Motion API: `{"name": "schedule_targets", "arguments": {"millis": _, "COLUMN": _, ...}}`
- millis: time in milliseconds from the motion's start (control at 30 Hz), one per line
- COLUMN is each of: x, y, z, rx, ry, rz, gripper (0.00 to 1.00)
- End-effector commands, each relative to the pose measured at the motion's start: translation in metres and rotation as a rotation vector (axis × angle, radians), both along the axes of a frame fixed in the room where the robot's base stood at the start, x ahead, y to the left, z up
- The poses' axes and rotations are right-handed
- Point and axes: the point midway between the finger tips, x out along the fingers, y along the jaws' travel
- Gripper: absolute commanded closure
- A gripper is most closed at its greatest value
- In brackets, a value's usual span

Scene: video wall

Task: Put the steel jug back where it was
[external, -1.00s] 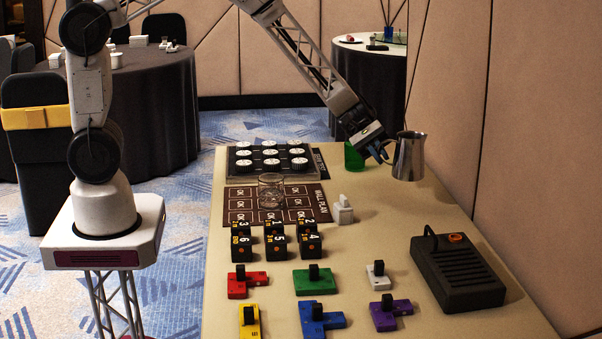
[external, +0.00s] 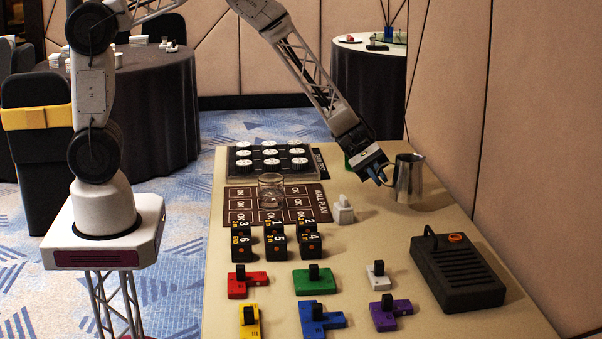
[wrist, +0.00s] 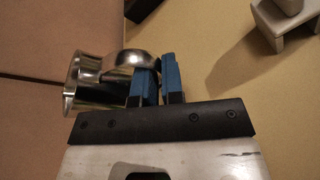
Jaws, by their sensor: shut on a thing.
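The steel jug (external: 409,178) is at the right side of the table, upright, close to the padded wall. My gripper (external: 382,174) is at its left side, with its blue fingertips on the jug's handle. In the wrist view my gripper (wrist: 159,82) is shut on the handle, and the jug (wrist: 98,84) lies to the left of the fingers. Whether the jug's base touches the table or hangs just above it, I cannot tell.
A glass (external: 271,190) stands on the brown board. Table between jug and pedal is clear.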

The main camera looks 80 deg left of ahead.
Motion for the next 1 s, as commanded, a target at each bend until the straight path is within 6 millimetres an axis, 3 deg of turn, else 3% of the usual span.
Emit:
{"name": "schedule_targets", "arguments": {"millis": 433, "x": 0.0, "y": 0.0, "z": -0.035, "rx": -0.001, "ry": 0.001, "rz": 0.001, "gripper": 1.0}}
{"name": "schedule_targets", "arguments": {"millis": 933, "x": 0.0, "y": 0.0, "z": -0.04, "rx": 0.0, "ry": -0.001, "rz": 0.0, "gripper": 1.0}}
{"name": "schedule_targets", "arguments": {"millis": 1000, "x": 0.0, "y": 0.0, "z": -0.04, "rx": 0.0, "ry": 0.0, "rz": 0.0, "gripper": 0.84}}
